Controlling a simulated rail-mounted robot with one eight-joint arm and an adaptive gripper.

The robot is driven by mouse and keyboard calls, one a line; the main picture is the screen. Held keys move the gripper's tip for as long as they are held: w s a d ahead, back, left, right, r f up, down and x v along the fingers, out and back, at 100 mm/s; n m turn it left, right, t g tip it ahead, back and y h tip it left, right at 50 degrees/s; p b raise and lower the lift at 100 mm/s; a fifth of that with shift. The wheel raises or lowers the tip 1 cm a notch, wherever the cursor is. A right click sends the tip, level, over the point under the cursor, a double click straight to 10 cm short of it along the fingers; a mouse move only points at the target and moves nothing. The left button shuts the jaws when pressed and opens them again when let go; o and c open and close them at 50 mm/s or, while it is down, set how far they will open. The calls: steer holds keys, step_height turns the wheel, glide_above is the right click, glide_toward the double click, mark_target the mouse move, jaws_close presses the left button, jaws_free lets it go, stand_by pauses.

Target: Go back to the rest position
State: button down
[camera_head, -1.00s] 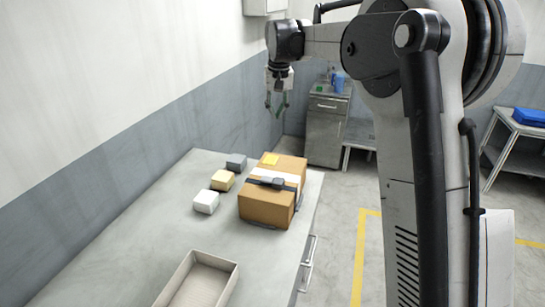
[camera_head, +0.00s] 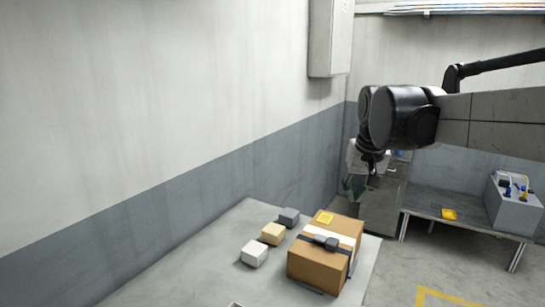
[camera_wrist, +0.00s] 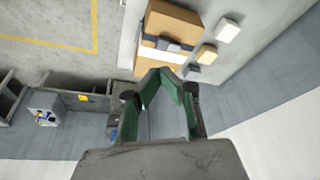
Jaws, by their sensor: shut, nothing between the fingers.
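My gripper (camera_head: 358,187) hangs in the air beyond the far end of the table (camera_head: 205,262), with nothing in it. In the wrist view its green-lined fingers (camera_wrist: 162,72) meet at the tips, so it is shut. My arm comes in from the right in the head view and is held above table height. The gripper is apart from the cardboard box and the small blocks.
A cardboard box (camera_head: 312,268) with a white band, a dark strap and a yellow piece on top sits on the table. White (camera_head: 254,254), tan (camera_head: 272,234) and dark grey (camera_head: 289,217) blocks stand beside it.

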steer(key=s+f+t+b, duration=0.1)
steer(key=s+f+b, duration=0.1)
steer(key=s+f, duration=0.6)
steer(key=s+f+t+b, duration=0.2)
steer(key=s+f, duration=0.5)
steer(key=s, duration=0.9)
steer(key=shift+s+f, duration=0.3)
steer(key=shift+f, duration=0.1)
